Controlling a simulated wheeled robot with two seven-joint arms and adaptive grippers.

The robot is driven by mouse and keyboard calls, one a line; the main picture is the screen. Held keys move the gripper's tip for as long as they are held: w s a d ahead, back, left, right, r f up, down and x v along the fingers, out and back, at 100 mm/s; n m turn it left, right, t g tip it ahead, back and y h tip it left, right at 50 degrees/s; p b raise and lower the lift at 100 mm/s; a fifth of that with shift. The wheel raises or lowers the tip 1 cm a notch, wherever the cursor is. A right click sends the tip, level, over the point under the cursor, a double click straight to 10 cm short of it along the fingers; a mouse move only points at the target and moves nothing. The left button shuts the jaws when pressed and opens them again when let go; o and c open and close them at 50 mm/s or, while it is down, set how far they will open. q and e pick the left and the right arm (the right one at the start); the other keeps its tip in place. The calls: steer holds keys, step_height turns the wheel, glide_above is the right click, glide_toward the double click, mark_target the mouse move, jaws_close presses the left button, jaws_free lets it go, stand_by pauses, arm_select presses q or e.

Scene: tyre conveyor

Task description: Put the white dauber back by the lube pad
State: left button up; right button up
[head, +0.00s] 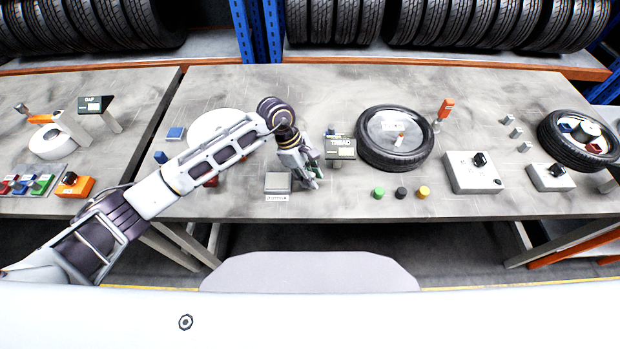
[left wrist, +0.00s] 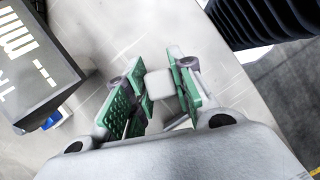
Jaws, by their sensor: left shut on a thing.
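My left gripper (head: 311,179) reaches in from the left over the front of the middle table, pointing down. In the left wrist view its green-padded fingers (left wrist: 160,92) are shut on the white dauber (left wrist: 158,83), whose pale blocky end shows between them. In the head view the dauber is mostly hidden by the fingers. The grey square lube pad (head: 278,181) lies just left of the fingertips, with a white label (head: 277,198) in front of it. My right gripper is not in view.
A dark display on a stand (head: 341,147) is close right of the gripper. Beyond it are a tyre (head: 369,155), coloured buttons (head: 401,193) and a grey switch box (head: 472,172). A white disc (head: 207,125) lies behind my arm.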

arm_select(q)
steer(key=shift+f, duration=0.9)
steer(key=shift+f, duration=0.15)
steer(key=o, duration=1)
steer(key=shift+r, duration=0.2)
steer(key=shift+b+v, duration=0.95)
steer(key=shift+v, duration=4.95)
